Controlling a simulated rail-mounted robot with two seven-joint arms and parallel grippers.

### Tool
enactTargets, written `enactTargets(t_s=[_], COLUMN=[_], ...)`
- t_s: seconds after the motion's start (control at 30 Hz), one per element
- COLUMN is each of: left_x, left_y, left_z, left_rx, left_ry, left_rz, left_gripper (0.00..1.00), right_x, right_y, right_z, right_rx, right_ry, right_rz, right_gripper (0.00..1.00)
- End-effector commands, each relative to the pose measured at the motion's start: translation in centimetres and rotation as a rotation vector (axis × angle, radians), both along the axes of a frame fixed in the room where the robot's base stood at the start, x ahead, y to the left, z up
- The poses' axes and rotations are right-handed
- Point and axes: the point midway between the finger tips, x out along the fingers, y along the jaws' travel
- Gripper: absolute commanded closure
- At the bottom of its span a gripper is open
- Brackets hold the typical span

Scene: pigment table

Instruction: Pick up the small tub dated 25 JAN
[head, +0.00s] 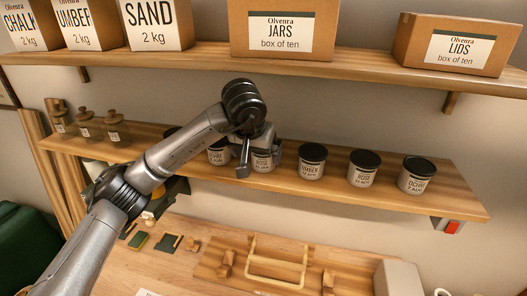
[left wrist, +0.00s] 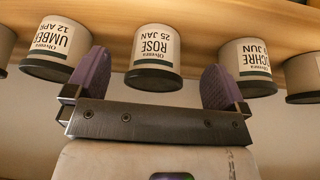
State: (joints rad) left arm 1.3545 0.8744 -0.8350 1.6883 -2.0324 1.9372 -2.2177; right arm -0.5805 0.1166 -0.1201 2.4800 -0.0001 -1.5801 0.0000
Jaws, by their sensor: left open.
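The small tub labelled ROSE, 25 JAN (left wrist: 155,50) shows upside down in the left wrist view, midway between my fingers. It is a pale tub with a dark lid. In the head view the same tub (head: 262,163) stands on the lower shelf, partly covered by my left gripper (head: 260,157). My left gripper, seen also in the left wrist view (left wrist: 157,78), is open, with one purple-padded finger to each side of the tub and a visible gap on both sides. I cannot tell how far the fingertips reach past it. My right gripper is not in view.
Neighbouring tubs stand close by on the lower shelf (head: 455,202): OCHRE (head: 220,153) to the left, UMBER 12 APR (head: 312,162) to the right, then ROSE (head: 362,169) and OCHRE (head: 417,176). The upper shelf (head: 350,62) with boxes overhangs. A workbench with a wooden rack (head: 275,283) lies below.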

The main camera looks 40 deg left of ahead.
Motion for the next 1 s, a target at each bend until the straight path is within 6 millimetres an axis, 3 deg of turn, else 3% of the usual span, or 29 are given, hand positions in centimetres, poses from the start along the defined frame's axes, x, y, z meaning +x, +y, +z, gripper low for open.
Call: enactTargets(t_s=[0.27,0.53,0.7,1.0], left_x=[1.4,4.8,5.4,5.6], left_y=[0.5,1.8,2.0,2.1], left_z=[0.0,-0.2,-2.2,-2.9], left_rx=[-0.002,-0.001,-0.001,0.000], left_ry=[0.000,0.004,0.002,0.000], left_rz=[0.001,0.001,-0.001,0.000], left_gripper=[0.00,0.00,0.00,0.00], right_x=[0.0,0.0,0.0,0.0], right_y=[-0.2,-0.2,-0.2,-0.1], right_z=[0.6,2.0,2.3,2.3], right_rx=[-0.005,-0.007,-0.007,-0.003], right_ry=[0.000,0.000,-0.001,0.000], right_rz=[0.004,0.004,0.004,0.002], right_gripper=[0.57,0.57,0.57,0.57])
